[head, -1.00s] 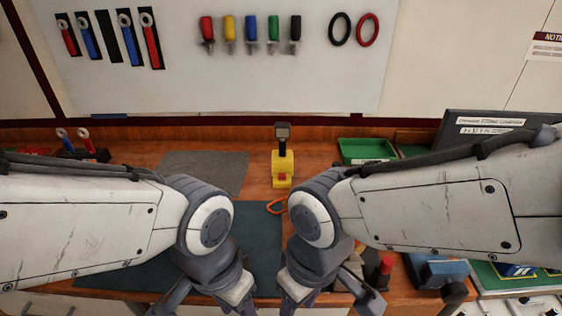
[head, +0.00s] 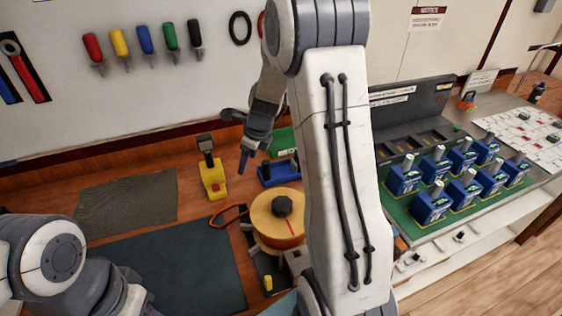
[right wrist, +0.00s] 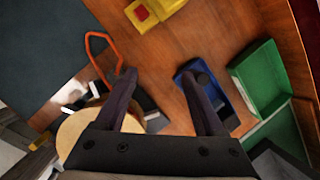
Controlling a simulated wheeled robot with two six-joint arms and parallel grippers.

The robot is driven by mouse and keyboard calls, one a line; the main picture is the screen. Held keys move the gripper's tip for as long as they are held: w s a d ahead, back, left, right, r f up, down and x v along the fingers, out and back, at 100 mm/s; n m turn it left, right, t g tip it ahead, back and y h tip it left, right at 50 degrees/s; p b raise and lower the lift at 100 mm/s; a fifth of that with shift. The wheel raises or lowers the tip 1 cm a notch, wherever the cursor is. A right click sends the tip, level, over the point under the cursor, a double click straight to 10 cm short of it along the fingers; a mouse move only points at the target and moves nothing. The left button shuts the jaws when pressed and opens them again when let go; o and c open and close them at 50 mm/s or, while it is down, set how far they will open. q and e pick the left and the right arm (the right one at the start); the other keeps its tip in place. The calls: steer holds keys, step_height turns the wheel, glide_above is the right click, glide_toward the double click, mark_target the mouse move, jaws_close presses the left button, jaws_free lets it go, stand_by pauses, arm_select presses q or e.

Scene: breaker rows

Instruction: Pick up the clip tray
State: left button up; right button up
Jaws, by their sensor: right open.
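A green open-topped tray, which I take to be the clip tray, is at the right in the right wrist view (right wrist: 270,82). In the head view only part of the green tray (head: 284,140) shows, behind my right arm. No clips can be made out in it. My right gripper (right wrist: 158,78) is open and empty. It hangs above the bench, left of the tray, and in the head view (head: 250,150) it points down. A blue piece (right wrist: 213,98) lies between the tray and the right finger. My left arm is at the lower left; its fingers are out of frame.
A yellow device (head: 214,182) with a red button, an orange loop (head: 228,215) and a cable spool (head: 277,222) stand nearby. A dark mat (head: 185,270) is clear. Several blue breakers (head: 432,203) stand on a green board at the right.

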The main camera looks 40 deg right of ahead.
mark_target(268, 163)
steer(key=d+f+m+h, duration=0.1)
steer(key=d+f+m, duration=0.1)
steer(key=d+m, duration=0.55)
steer(key=shift+n, duration=0.45)
steer(key=shift+w+d+r+x, duration=0.1)
steer(key=shift+w+d+x, duration=0.1)
steer(key=shift+x, duration=1.5)
steer(key=shift+w+d+r+x, duration=0.1)
steer(key=shift+w+d+x, duration=0.15)
steer(key=shift+x, duration=1.4)
steer(key=shift+w+d+r+x, duration=0.1)
steer(key=shift+w+d+x, duration=0.1)
steer(key=shift+x, duration=1.5)
steer(key=shift+t, duration=0.3)
jaws_close()
